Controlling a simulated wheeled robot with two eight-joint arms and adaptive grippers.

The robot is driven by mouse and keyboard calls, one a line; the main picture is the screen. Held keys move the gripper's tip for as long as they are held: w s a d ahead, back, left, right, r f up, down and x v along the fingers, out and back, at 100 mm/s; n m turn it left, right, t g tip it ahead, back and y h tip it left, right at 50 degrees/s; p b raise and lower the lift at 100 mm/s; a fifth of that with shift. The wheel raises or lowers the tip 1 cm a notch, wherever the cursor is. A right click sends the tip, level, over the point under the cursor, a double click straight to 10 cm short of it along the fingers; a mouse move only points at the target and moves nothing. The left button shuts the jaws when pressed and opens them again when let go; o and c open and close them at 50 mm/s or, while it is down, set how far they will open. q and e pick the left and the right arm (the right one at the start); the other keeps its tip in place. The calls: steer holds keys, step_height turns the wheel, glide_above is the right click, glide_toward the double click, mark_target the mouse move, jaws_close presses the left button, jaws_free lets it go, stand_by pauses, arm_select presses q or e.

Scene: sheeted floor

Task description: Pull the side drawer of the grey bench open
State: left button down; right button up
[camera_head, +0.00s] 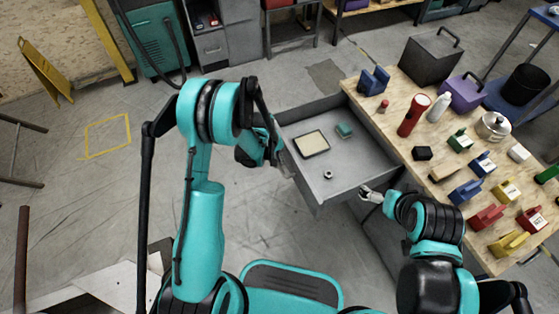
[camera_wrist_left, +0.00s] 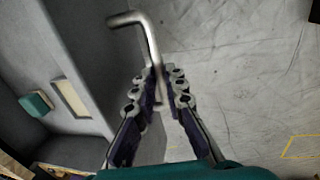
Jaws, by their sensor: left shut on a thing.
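The grey bench has a wooden top (camera_head: 400,95) and stands on the right in the head view. Its side drawer (camera_head: 350,168) stands well out from the bench to the left, showing its inside. My left gripper (camera_head: 277,152) is at the drawer's left outer face, partly hidden by my arm. In the left wrist view my left gripper (camera_wrist_left: 160,78) is shut on the bent metal drawer handle (camera_wrist_left: 148,35). My right gripper (camera_head: 370,194) is beside the drawer's near right corner; its finger opening is too small to tell.
In the drawer lie a cream-topped tray (camera_head: 311,144), a green block (camera_head: 344,130) and a small ring (camera_head: 328,175). Several coloured items, a red cylinder (camera_head: 412,115) and a pot (camera_head: 493,126) crowd the bench top. The sheeted floor left of the drawer is clear.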

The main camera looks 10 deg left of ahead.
arm_select(q)
steer(key=c, duration=1.6)
jaws_free()
steer(key=r, duration=0.4)
steer(key=s+a+r, duration=0.1)
steer(key=r, duration=0.2)
steer(key=a+r, duration=0.1)
steer(key=r, duration=0.3)
steer(key=shift+s+r, duration=0.2)
steer(key=shift+r, duration=0.15)
steer(key=shift+d, duration=0.1)
steer(key=s+r+m+t+y, duration=0.1)
steer(key=s+r+m+t, duration=0.25)
steer(key=s+r, duration=0.75)
steer(key=s+r+m, duration=0.1)
steer(key=s, duration=0.1)
steer(key=s+r+m+t, duration=0.1)
steer(key=s+r, duration=0.1)
steer(key=s, duration=0.1)
steer(key=s+r+m+t, duration=0.1)
steer(key=s+r+m, duration=0.1)
steer(key=shift+s+a+r+y, duration=0.1)
steer(key=shift+s+a+y, duration=0.2)
steer(key=shift+s+y, duration=0.1)
